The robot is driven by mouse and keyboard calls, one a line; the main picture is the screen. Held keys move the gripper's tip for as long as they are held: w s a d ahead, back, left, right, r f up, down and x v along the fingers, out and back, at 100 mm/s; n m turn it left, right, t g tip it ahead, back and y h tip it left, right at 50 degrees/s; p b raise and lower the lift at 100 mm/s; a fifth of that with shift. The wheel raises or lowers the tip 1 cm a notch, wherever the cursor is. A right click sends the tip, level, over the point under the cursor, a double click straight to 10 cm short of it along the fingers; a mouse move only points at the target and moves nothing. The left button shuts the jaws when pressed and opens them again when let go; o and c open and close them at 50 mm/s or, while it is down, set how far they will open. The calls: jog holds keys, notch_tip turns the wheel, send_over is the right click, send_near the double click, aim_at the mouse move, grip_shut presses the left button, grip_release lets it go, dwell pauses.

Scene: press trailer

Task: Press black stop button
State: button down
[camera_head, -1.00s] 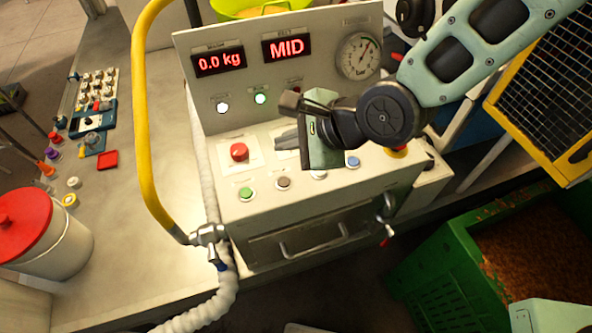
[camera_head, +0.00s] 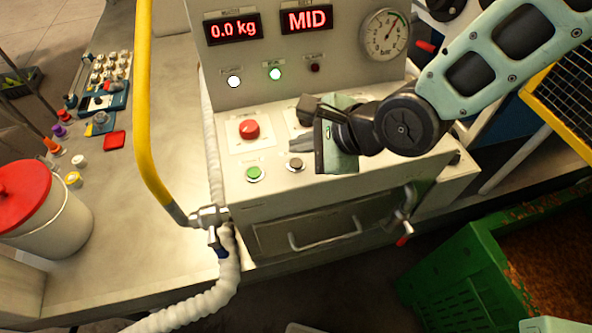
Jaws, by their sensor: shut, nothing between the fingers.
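The black stop button (camera_head: 295,164) is a small dark round button with a pale ring on the sloped top of the press's control box. It sits just right of a green button (camera_head: 255,173). My gripper (camera_head: 293,145) is shut and empty. It comes in from the right, pointing left, and its fingertips appear just above the black button in the picture. Whether there is a gap in height between them I cannot tell. The gripper body hides the panel to the right of the black button.
A red button (camera_head: 249,129) is left of my gripper. The upright panel (camera_head: 350,77) behind has displays, lamps and a gauge. A green crate (camera_head: 455,275) stands at lower right.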

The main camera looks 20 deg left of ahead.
jog(key=shift+f+b, duration=0.3)
jog(key=shift+f, duration=0.6)
jog(key=shift+f, duration=0.1)
dwell(1.2)
jog(key=shift+f, duration=0.3)
jog(key=shift+f+b, duration=0.4)
jog(key=shift+b, duration=0.05)
dwell(0.6)
jog(key=shift+r, duration=0.1)
jog(key=shift+r+p, duration=0.7)
jog(key=shift+p, duration=0.1)
notch_tip(320, 180, up, 5)
jog(key=p, duration=0.4)
jog(key=shift+p, duration=0.35)
